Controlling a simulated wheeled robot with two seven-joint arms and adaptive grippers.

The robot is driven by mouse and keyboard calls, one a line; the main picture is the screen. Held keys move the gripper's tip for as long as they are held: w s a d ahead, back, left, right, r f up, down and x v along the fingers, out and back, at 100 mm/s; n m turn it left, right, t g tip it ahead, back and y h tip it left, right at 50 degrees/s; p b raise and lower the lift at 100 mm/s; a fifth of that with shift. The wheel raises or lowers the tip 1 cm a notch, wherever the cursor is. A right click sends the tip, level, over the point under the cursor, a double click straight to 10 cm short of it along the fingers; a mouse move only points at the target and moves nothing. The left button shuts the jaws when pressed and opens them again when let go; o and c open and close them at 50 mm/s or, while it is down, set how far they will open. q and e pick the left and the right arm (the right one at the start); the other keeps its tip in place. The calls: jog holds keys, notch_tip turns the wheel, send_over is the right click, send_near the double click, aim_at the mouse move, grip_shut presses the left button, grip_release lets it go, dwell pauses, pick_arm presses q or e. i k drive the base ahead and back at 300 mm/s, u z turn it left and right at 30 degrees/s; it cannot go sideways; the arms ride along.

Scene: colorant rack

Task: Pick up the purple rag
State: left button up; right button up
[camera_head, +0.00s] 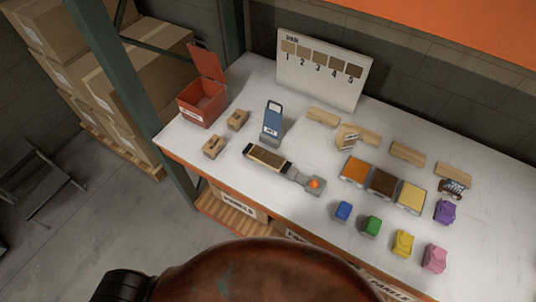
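The purple rag (445,211) sits on the white tabletop (400,269) at the right, a small crumpled bundle. It lies just in front of a small brown-and-white item (452,188) and behind the pink rag (435,259). Nothing touches it from above. A yellow rag (403,243), a green rag (372,226) and a blue rag (343,211) stand in a row to its left. Neither of my grippers shows in the head view.
Orange, brown and yellow trays (383,184) lie left of the purple rag. Wooden blocks (408,153) line the back. A numbered swatch board (323,69), blue tool (273,122) and open red box (205,102) stand farther left. A green post (150,95) rises at the table's left end.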

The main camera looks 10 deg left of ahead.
aim_at(444, 210)
jog(key=z, duration=2.55)
